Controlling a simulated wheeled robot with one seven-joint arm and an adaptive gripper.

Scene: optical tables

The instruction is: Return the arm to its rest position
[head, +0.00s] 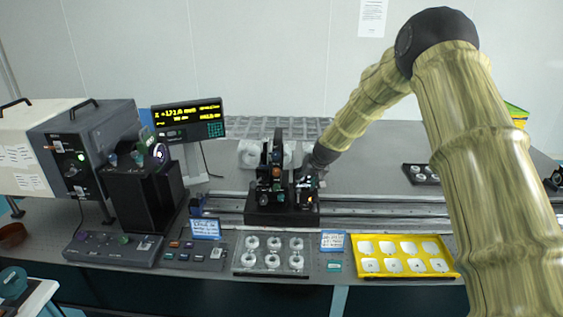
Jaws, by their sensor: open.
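My arm comes in from the right and bends down to the left over the optical table (350,180). My gripper (308,187) is at the right side of a black optical mount assembly (266,190), which stands on a black base on the rail. The fingers are small and dark against the mount, and I cannot tell whether they touch it. I see nothing held in them.
A clear tray with several white rings (271,254) and a yellow tray with several white pieces (403,256) lie along the front edge. A grey instrument box (84,148), a black device (147,190) and a lit display (188,118) stand left. Free tabletop lies behind the rail.

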